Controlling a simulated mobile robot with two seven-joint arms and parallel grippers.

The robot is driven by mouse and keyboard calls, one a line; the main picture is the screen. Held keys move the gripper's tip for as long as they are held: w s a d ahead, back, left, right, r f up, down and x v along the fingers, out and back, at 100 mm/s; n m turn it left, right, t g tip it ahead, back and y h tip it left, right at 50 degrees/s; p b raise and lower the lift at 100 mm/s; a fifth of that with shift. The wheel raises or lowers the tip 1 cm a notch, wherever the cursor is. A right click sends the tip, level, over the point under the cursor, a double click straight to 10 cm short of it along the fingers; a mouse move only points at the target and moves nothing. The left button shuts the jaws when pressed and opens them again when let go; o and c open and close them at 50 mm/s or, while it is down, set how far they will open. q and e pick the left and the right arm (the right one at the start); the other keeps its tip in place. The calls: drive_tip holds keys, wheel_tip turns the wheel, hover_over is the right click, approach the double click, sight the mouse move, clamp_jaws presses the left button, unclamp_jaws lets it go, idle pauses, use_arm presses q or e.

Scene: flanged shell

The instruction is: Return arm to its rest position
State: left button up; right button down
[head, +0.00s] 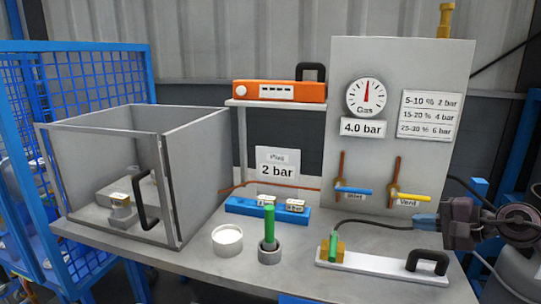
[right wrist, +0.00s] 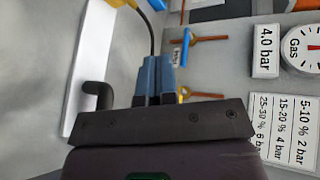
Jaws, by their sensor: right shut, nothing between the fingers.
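My right gripper (head: 424,222) reaches in from the right edge of the head view, above the right end of the bench. Its blue fingers are together and empty, in front of the lower part of the grey gas panel (head: 375,95). In the right wrist view the shut blue fingers (right wrist: 154,78) show side by side, with the panel and its labels to the right. A white plate with a black handle (head: 427,262) lies on the bench below the gripper. My left gripper is not in view.
The panel carries a blue-handled valve (head: 354,190) and a yellow-handled valve (head: 412,197) close to the gripper. A dark hose (head: 375,222) runs behind the fingers. A grey box (head: 190,165) stands at left.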

drive_tip(key=s+a+f+n+h+p, duration=0.1)
drive_tip(key=s+f+n+h, duration=0.2)
drive_tip(key=s+f, duration=0.6)
drive_tip(key=s+a+f+n+t+h+p, duration=0.1)
drive_tip(key=s+a+f+n+h+p, duration=0.1)
drive_tip(key=s+f, duration=0.8)
drive_tip(key=s+a+f+n+h+p, duration=0.2)
drive_tip(key=s+f+n+h, duration=0.3)
drive_tip(key=s+f, duration=0.5)
drive_tip(key=s+n, duration=0.1)
drive_tip(key=s, duration=0.5)
drive_tip(key=shift+s+n+t, duration=0.25)
drive_tip(key=shift+n+t, duration=0.05)
